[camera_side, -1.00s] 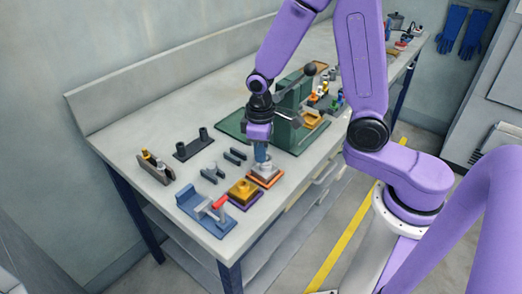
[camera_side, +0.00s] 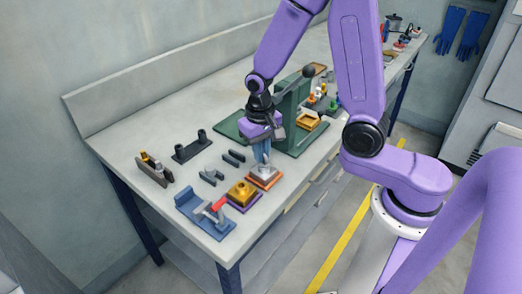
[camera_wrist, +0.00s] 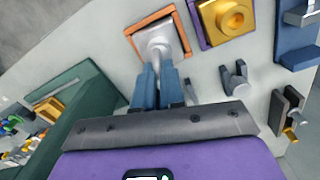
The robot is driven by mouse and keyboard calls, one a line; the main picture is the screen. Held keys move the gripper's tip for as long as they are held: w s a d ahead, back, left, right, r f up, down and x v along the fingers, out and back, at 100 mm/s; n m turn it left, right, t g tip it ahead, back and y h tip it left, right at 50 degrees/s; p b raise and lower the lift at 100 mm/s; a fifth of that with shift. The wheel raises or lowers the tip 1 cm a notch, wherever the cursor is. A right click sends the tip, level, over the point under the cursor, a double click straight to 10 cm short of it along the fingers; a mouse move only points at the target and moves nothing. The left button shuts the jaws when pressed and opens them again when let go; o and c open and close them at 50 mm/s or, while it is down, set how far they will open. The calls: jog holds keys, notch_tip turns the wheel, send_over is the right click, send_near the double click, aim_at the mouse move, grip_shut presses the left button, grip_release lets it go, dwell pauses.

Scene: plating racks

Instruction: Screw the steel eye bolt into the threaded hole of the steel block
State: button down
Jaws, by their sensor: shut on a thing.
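The steel block (camera_side: 266,176) sits on an orange-edged plate (camera_side: 263,186) near the front of the bench; in the wrist view the block (camera_wrist: 169,33) lies just beyond the fingertips. My gripper (camera_side: 263,164) points down over the block, and its blue-grey fingers (camera_wrist: 157,76) are shut. The steel eye bolt is between the fingers at the top of the block, mostly hidden by them. The threaded hole is hidden, so I cannot tell how deep the bolt sits.
A brass block (camera_side: 242,192) on a purple plate stands close to the left. A blue fixture with a red handle (camera_side: 219,203) is farther left. A green press (camera_side: 288,125) stands close to the right. Dark brackets (camera_side: 212,176) lie behind, with bare bench between.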

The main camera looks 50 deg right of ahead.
jog(key=m, duration=0.4)
jog(key=shift+s+d, duration=0.15)
jog(key=shift+d, duration=0.05)
jog(key=c, duration=1.7)
grip_release()
jog(key=shift+m, duration=0.5)
jog(key=o, duration=0.5)
jog(key=shift+o, duration=0.3)
jog(key=shift+r, duration=0.65)
notch_tip(320, 180, up, 16)
jog(key=s+f+n, duration=0.3)
jog(key=s+n, duration=0.6)
jog(key=n, duration=0.1)
jog(key=s+f+n, duration=0.4)
jog(key=s+n, duration=0.6)
jog(key=shift+s+a+n+y, duration=0.2)
jog(key=shift+s+n+y, duration=0.1)
jog(key=shift+n, duration=0.1)
